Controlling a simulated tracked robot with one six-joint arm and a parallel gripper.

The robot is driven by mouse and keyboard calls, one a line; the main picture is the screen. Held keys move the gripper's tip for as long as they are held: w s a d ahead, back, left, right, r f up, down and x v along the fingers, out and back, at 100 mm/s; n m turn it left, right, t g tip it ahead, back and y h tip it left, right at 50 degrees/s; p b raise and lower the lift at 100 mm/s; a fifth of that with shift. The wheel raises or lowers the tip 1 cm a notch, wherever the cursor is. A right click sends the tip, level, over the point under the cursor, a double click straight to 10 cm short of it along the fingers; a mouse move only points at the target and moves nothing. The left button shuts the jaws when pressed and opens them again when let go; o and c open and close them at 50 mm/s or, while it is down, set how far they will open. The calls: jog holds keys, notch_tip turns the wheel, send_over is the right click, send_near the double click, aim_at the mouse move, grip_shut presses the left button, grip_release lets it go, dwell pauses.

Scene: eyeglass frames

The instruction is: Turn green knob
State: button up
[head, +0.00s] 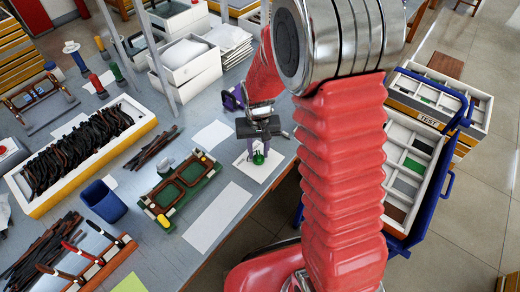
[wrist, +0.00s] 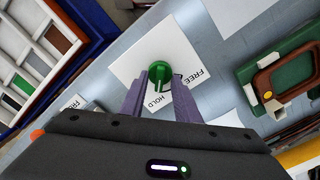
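The green knob (wrist: 159,73) sits on a white card with the words HOLD and FREE (wrist: 145,45). My gripper (wrist: 159,88) points down at the knob, with one purple finger on each side of it and a gap between the fingers. The fingertips are at the knob's near side; I cannot tell whether they touch it. In the head view the green knob (head: 258,158) shows just under my gripper (head: 259,147), near the table's right edge.
A green frame fixture (head: 181,188) stands left of the knob, and it also shows in the wrist view (wrist: 290,72). White sheets lie around the card. A blue-edged crate with compartments (head: 447,187) stands right of the table. A blue bin (head: 104,201) is farther left.

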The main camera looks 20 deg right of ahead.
aim_at(260, 159)
notch_tip(260, 159, up, 14)
jog(key=shift+f, duration=0.2)
dwell(0.4)
dwell(0.5)
jog(key=s+r+n+t, duration=0.1)
jog(key=s+r+t, duration=0.1)
jog(key=s+r, duration=0.4)
jog(key=s+r+n+t, duration=0.1)
jog(key=s+r+t, duration=0.2)
jog(key=s+r, duration=0.4)
jog(key=s, duration=0.6)
jog(key=shift+s+d+r+t, duration=0.15)
jog(key=shift+s+d+t, duration=0.1)
jog(key=shift+s+t, duration=0.05)
jog(key=shift+a, duration=0.15)
dwell(0.4)
